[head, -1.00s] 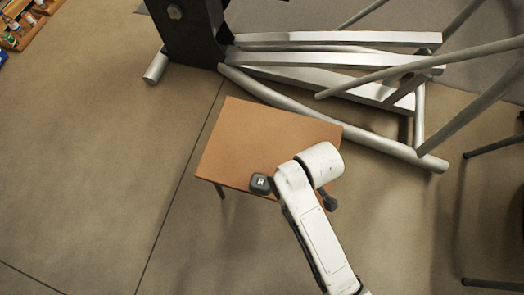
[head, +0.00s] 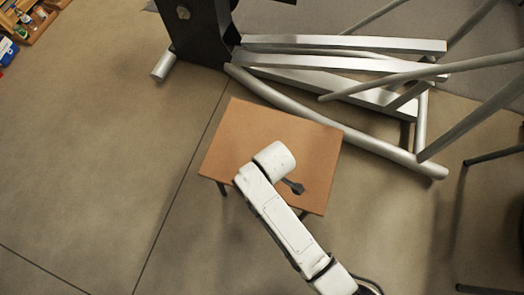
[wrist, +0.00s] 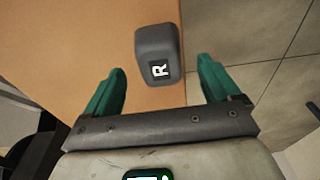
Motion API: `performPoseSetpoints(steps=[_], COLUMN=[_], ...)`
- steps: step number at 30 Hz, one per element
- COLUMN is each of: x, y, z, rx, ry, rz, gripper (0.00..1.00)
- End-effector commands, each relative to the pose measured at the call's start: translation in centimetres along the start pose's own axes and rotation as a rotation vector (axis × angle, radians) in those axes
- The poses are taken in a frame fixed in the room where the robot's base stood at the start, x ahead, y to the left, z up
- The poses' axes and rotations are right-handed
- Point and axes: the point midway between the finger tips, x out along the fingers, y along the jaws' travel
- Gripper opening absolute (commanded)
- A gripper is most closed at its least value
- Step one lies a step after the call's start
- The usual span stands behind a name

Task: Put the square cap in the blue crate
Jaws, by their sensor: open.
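My gripper (wrist: 162,66) is open, with teal fingers; nothing is held. The near part of the cap appears between the fingertips, with a gap on each side; I cannot tell how far above the table they are. A blue object (head: 8,52), cut off at the head view's left edge, may be the blue crate.
The small brown table (head: 230,125) stands on a tiled floor. A metal frame with silver bars (head: 340,62) is just behind it. Wooden trays of small items (head: 38,22) are at the top left. Chair legs (head: 490,155) are at the right. Floor left of the table is clear.

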Motion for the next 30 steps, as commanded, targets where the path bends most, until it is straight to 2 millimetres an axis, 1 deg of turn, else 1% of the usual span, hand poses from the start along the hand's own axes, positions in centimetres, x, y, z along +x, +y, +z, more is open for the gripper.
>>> performPoseSetpoints(steps=[1,3,6,9,15,30], x=[1.1,2.0,2.9,3.2,3.2,3.2], y=[0.0,0.0,0.0,0.0,0.0,0.0], z=[0.0,0.0,0.0,0.0,0.0,0.0], rx=[-0.001,-0.001,-0.001,-0.001,0.0,0.0], ry=[-0.002,-0.001,0.0,0.0,0.001,0.0], rz=[-0.001,-0.001,0.0,0.0,0.0,0.0], gripper=[0.9,0.9,0.9,0.9,0.9,0.42])
